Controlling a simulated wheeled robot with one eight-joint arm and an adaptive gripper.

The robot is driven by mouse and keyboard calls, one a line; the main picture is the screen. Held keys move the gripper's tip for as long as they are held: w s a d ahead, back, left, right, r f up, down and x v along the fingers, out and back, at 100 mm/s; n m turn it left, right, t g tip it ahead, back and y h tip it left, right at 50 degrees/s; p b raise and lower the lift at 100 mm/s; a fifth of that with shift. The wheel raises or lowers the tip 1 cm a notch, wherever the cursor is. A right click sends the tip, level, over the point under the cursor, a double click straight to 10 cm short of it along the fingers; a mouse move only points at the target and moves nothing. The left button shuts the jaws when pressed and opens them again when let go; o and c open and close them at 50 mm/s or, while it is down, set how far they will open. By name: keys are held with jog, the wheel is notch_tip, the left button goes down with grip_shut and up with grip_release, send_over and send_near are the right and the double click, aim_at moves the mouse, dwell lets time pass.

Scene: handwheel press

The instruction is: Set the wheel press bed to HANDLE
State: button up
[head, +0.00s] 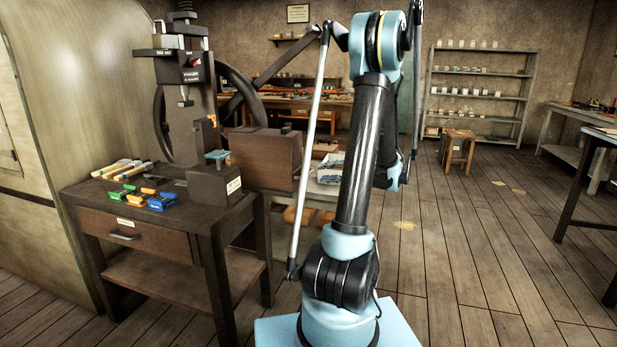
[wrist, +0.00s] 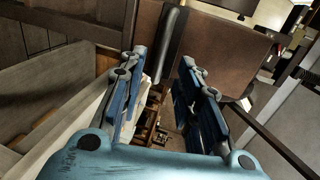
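The wheel press (head: 185,80) stands on the wooden bench at the left in the head view, with a labelled dark head above a pointed ram. Its large dark handwheel (head: 246,84) is behind it, partly hidden. A dark block with a small label (head: 215,188) sits at the bench's right front corner; I cannot read the label. A small teal piece (head: 217,155) shows above it. In the wrist view my gripper (wrist: 163,62) is open, its two blue fingers apart. A dark upright bar (wrist: 171,45) shows beyond the fingertips, before a brown panel; contact is not visible.
A brown box (head: 265,158) stands right of the press. Green, orange and blue blocks (head: 162,202) and several pale-handled tools (head: 122,169) lie on the bench (head: 160,244). A shelf unit (head: 480,90) and a stool (head: 457,145) stand at the back.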

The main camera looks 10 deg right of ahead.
aim_at(309, 174)
jog(key=x, duration=0.7)
jog(key=shift+w+a+f, duration=0.1)
jog(key=shift+w+a, duration=0.05)
jog(key=shift+a, duration=0.1)
grip_shut()
